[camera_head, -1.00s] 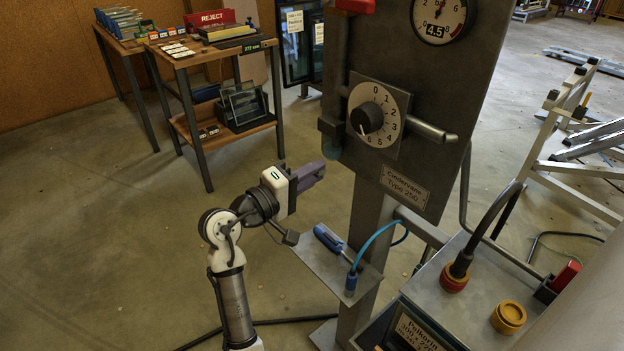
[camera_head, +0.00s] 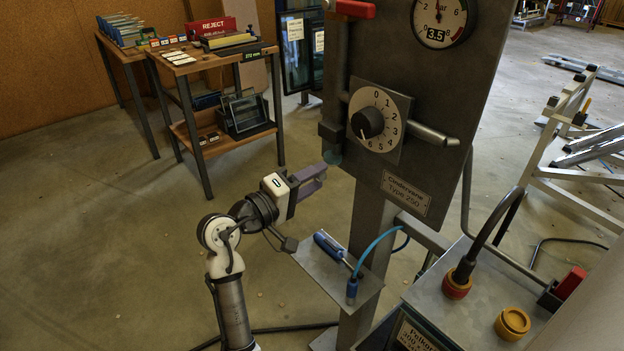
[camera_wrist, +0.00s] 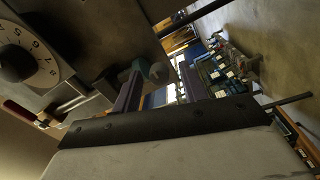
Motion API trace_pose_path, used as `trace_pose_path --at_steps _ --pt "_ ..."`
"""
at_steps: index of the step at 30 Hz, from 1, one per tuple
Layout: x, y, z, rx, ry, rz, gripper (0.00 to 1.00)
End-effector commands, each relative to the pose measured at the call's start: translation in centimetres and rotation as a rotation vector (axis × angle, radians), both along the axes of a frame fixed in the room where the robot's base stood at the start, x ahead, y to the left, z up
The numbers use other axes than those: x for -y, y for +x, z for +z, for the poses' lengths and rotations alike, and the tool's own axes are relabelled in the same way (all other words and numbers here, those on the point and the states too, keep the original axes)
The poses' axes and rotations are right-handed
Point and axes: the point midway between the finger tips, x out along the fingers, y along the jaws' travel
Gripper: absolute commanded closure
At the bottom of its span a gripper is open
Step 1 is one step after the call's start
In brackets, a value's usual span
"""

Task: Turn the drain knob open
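A small teal round part (camera_head: 332,157), which looks like the drain knob, sits at the lower end of the grey upright pipe on the panel's left edge. It also shows in the wrist view (camera_wrist: 158,73), just ahead of the fingertips. My gripper (camera_head: 321,173) is just below and left of it, pointing up and right. Its purple fingers are apart with nothing between them; they also show in the wrist view (camera_wrist: 160,66). I cannot tell whether a fingertip touches the teal part.
The grey panel (camera_head: 440,105) carries a numbered dial (camera_head: 379,118) and a gauge (camera_head: 440,20) reading 3.5. A red handle (camera_head: 354,9) is above. A small shelf (camera_head: 325,270) with a blue-handled tool (camera_head: 330,245) is below my gripper.

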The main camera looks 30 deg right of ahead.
Motion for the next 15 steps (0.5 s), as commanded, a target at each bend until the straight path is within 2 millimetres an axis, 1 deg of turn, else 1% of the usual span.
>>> trace_pose_path --at_steps 8,11,14,15 --pt "-0.3 0.0 0.0 0.0 -0.002 0.002 0.57" --pt "-1.3 -0.1 -0.1 0.0 -0.001 0.004 0.57" --pt "-3.1 -0.3 -0.2 0.0 -0.001 0.005 0.57" --pt "-4.0 -0.4 -0.3 0.0 -0.001 0.007 0.57"
